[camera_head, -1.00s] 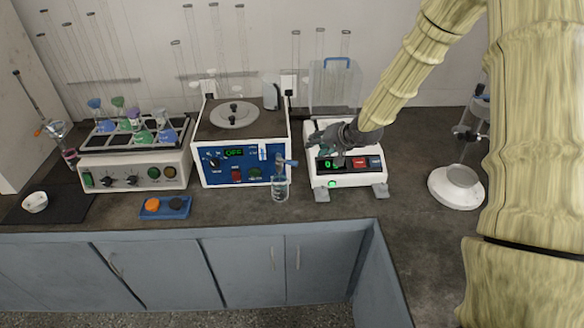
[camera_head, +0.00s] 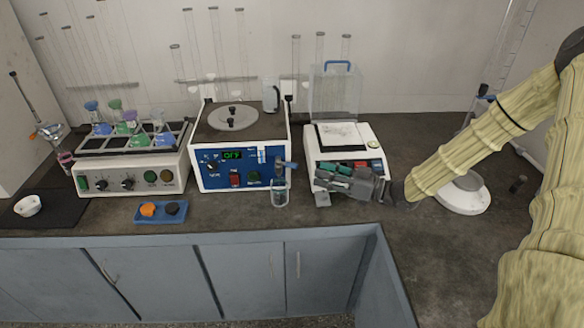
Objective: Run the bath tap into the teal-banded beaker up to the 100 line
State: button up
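The water bath (camera_head: 205,178) is a white box with a blue front panel, a lit green display that seems to read OFF, and a round lid on top. Its tap (camera_head: 288,164) sticks out at the panel's right side with a blue handle. A small clear beaker (camera_head: 279,195) stands below the tap on the bench. Its teal band, marks and water level are too small to read. My gripper (camera_head: 322,180) is right of the beaker, apart from it, in front of the balance and pointing left. Teal parts show on it; its finger gap is unclear.
The white balance (camera_head: 367,152) with a clear draft shield (camera_head: 335,92) stands behind my gripper. A shaker with several flasks (camera_head: 135,178) is left of the bath. A blue tray (camera_head: 161,212) with orange and dark pieces lies in front. A white-based stand (camera_head: 462,200) is at right.

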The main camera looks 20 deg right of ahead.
aim_at(292, 166)
jog(key=shift+p+x, duration=1.05)
jog(key=shift+x, duration=4.3)
grip_shut()
